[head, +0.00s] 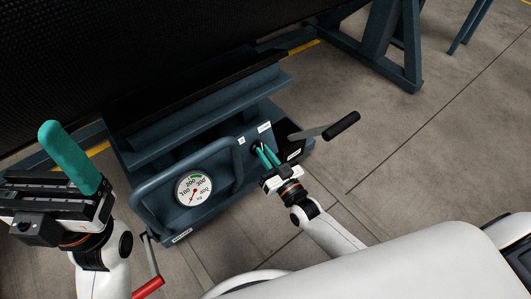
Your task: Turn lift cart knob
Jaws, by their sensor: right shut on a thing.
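The blue lift cart (217,143) stands at the middle of the head view, with a round pressure gauge (194,190) on its front. My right gripper (263,152) is at the cart's front panel, right of the gauge. Its teal fingers are shut on a small dark knob (257,146), which is mostly hidden by the fingers. My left gripper (67,155) is at the left, raised and away from the knob. One teal finger shows clearly; the spacing of its jaws cannot be made out.
A lever with a black grip (342,125) sticks out right of the knob. A curved blue handle bar (141,205) frames the gauge. A red-handled crank (148,288) is low at the left. A blue support frame (393,50) stands behind; the floor at right is clear.

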